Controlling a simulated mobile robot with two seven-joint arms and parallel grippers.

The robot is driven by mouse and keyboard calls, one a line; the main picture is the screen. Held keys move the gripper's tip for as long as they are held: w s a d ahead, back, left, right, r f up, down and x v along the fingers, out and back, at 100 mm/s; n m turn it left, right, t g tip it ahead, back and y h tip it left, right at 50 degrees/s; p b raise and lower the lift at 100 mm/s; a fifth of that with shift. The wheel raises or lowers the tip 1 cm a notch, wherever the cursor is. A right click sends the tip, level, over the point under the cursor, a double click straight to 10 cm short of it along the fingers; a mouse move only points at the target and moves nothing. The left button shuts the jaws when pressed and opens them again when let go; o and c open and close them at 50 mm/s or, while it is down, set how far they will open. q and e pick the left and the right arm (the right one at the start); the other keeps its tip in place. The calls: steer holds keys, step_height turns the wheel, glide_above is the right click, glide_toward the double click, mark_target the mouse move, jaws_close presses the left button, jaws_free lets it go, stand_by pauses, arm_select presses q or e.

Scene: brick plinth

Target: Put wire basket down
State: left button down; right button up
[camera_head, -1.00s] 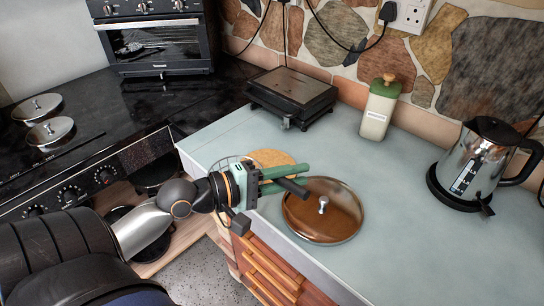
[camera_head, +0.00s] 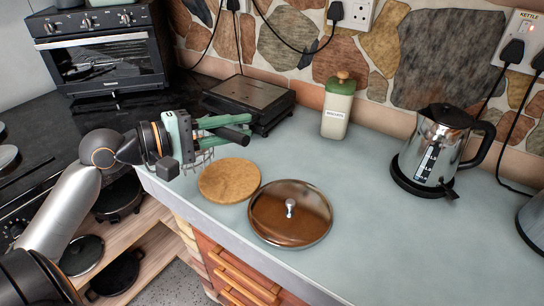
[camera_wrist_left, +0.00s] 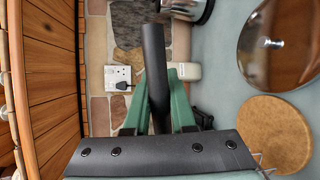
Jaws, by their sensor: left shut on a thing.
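My left gripper (camera_head: 232,128) reaches in from the left above the counter's left end, its green fingers shut on a black handle (camera_wrist_left: 154,70). The wire basket (camera_head: 197,159) shows as thin wire mesh below and behind the gripper, mostly hidden by it. It appears to belong to this handle and to be held above the counter. A bit of wire also shows at the bottom right of the left wrist view. My right gripper is in neither view.
A round wooden board (camera_head: 229,181) and a brown glass lid (camera_head: 290,214) lie on the pale counter (camera_head: 375,230). A black grill (camera_head: 247,97), a green-topped canister (camera_head: 338,108) and a kettle (camera_head: 440,150) stand behind. The counter's middle and front right are clear.

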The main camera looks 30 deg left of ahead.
arm_select(q)
steer(key=w+d+f, duration=0.4)
steer(key=w+f, duration=0.4)
steer(key=f, duration=0.3)
steer(key=shift+w+d, duration=0.2)
steer(key=shift+w, duration=0.1)
steer(key=c, duration=0.8)
jaws_free()
steer(key=shift+o, duration=0.2)
steer(key=b+v, duration=0.3)
steer(key=v, duration=0.9)
